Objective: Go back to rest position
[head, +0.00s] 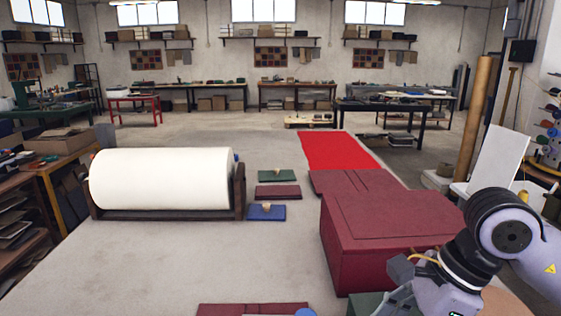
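My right arm comes in from the right and bends down past the front of a large dark red box (372,236). Its wrist is at the bottom edge, and the gripper fingers do not show. My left arm and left gripper are out of view. A bright red sheet (337,151) lies flat on the grey surface behind the box. A dark red folded panel (350,181) lies between the sheet and the box.
A large white roll (162,178) rests in a dark cradle at left. A green cover (276,176), a dark red cover (278,191) and a blue cover (266,212) lie mid-surface. Another dark red piece (252,309) is cut off below. The grey surface in front of the roll is clear.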

